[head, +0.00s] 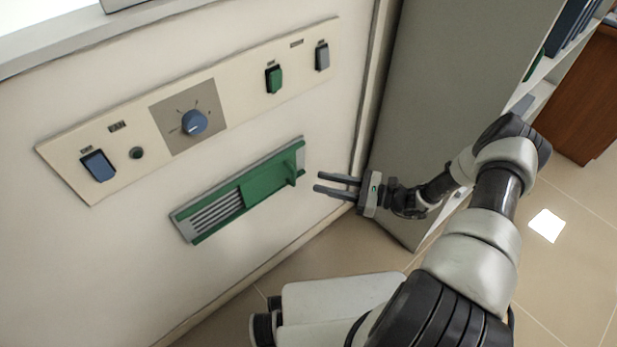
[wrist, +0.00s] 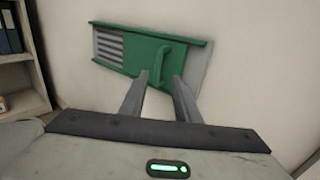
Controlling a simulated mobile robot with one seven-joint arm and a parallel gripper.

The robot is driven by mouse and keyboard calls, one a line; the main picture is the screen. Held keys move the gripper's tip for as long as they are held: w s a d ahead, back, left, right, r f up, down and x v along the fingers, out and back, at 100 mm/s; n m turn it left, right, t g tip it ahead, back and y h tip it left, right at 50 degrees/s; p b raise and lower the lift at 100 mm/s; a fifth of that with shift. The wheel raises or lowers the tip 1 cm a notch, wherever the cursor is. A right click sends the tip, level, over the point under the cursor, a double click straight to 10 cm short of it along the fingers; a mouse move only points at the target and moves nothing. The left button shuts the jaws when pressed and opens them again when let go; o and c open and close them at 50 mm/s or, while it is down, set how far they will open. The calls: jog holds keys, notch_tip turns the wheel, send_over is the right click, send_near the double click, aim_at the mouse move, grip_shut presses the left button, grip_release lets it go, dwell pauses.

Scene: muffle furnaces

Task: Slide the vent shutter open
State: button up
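The green vent shutter (head: 262,190) sits in a grey frame on the cream furnace front. It covers the right part of the vent, and bare grey slats (head: 216,212) show at the left. An upright green handle (head: 292,174) sticks out near its right end. The shutter (wrist: 135,52), its handle (wrist: 164,56) and the slats (wrist: 108,45) also show in the wrist view. My gripper (head: 316,182) is open and empty, just right of the handle in the head view. In the wrist view its fingertips (wrist: 160,75) point at the handle's lower part, apparently short of it.
Above the vent is a panel (head: 236,82) with a blue dial (head: 194,122) and several switches. A tall grey cabinet side (head: 430,90) stands close to the right of my gripper. Open floor (head: 560,270) lies at the lower right.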

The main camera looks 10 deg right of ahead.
jog(key=v, duration=1)
jog(key=s+a+r+n+g+h, duration=0.2)
jog(key=r+n+g+h, duration=0.15)
jog(key=r, duration=0.45)
jog(key=s+a+r+n+g+h, duration=0.1)
jog(key=a+r+n+g+h, duration=0.15)
jog(key=r+n, duration=0.4)
jog(key=s+a+r+n+g+h, duration=0.2)
jog(key=r+n+g+h, duration=0.1)
jog(key=r, duration=0.6)
jog(key=s+r+n+t+h, duration=0.85)
jog(key=s+r, duration=0.45)
jog(key=r, duration=0.3)
notch_tip(320, 180, up, 24)
jog(key=p, duration=2.3)
jog(key=shift+s+a+f+n+g+y+p, duration=0.25)
jog(key=shift+n+g+y+p, duration=0.1)
jog(key=shift+n+y+p, duration=0.1)
jog(key=shift+a, duration=0.1)
